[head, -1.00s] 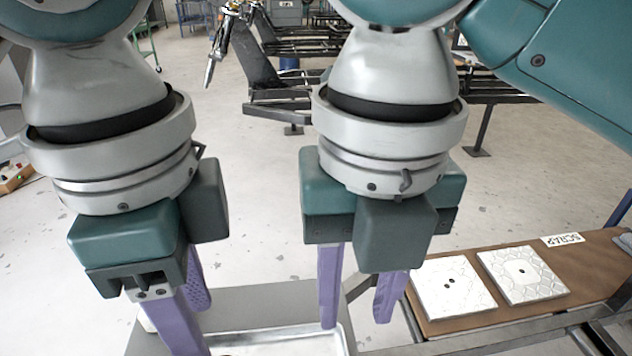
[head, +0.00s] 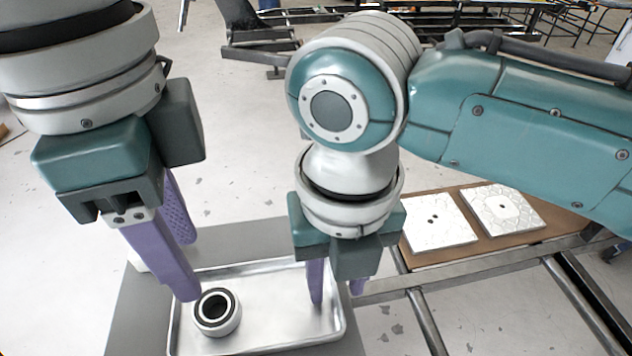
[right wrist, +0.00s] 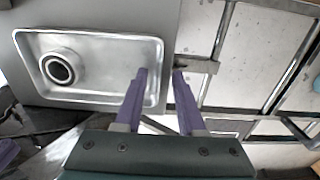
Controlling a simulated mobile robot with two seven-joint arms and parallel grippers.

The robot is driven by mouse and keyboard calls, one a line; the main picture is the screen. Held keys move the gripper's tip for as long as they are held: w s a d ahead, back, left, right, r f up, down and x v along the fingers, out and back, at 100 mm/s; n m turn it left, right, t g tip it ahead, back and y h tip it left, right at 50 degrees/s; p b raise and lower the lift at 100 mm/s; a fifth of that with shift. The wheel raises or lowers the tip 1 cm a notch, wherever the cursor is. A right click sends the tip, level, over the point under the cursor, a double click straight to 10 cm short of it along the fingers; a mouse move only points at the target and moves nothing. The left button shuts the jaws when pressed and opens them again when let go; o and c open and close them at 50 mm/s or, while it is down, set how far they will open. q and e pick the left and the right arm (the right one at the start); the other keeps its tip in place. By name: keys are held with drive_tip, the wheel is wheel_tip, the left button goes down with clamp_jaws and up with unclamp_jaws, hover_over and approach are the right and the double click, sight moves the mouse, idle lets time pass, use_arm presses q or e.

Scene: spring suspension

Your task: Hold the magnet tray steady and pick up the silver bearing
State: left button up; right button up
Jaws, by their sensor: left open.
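The magnet tray (head: 262,275) is a shallow silver rectangular tray with a raised rim on a grey surface. The silver bearing (head: 217,327), a ring with a dark inner band, stands in its left part. The bearing also shows at the tray's left in the right wrist view (right wrist: 60,68). My left gripper (head: 187,268) is open and empty above the tray's left side, its nearer fingertip just up and left of the bearing. My right gripper (head: 337,294) has its fingers apart on either side of the tray's right rim; that also shows in the right wrist view (right wrist: 160,73).
A brown board (head: 535,215) with two white patterned tiles (head: 440,222) lies right of the tray, behind my right arm. Dark metal frame rails (head: 480,268) run right of the tray. The tray floor right of the bearing is clear.

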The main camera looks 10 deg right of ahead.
sight(216, 306)
drive_tip(key=shift+c, duration=0.3)
clamp_jaws()
idle(1.1)
idle(0.5)
use_arm(q)
drive_tip(key=o, duration=0.4)
wheel_tip(216, 306, down, 10)
drive_tip(key=m, duration=0.3)
drive_tip(key=shift+r+m, duration=0.15)
drive_tip(key=shift+m, duration=0.25)
